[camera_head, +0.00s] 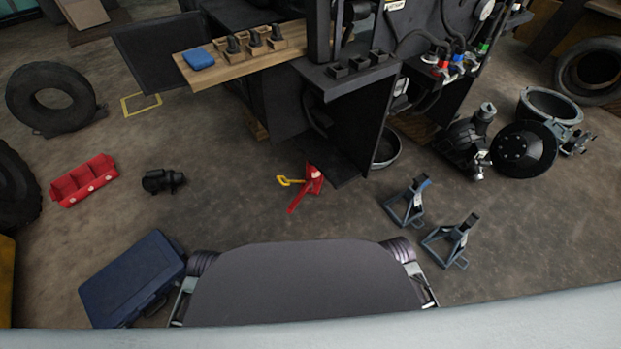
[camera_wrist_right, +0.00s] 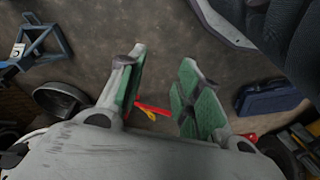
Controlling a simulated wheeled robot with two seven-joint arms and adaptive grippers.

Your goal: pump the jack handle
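A red jack (camera_head: 314,182) stands on the floor by the dark forklift body, with a yellow handle part (camera_head: 291,181) reaching left and a red bar pointing toward me. In the right wrist view the jack's red bar (camera_wrist_right: 152,108) and yellow part (camera_wrist_right: 151,115) show beyond the gap between my fingers, partly hidden by the gripper body. My right gripper (camera_wrist_right: 157,70) is open, its green-padded fingers apart with nothing between them; it is apart from the jack. My left gripper cannot be made out in either view.
Two blue jack stands (camera_head: 408,202) (camera_head: 453,241) stand right of the jack. A blue case (camera_head: 133,279), a red bin (camera_head: 84,181) and a black part (camera_head: 163,181) lie left. A wooden shelf (camera_head: 240,56) overhangs behind. Floor around the jack's front is clear.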

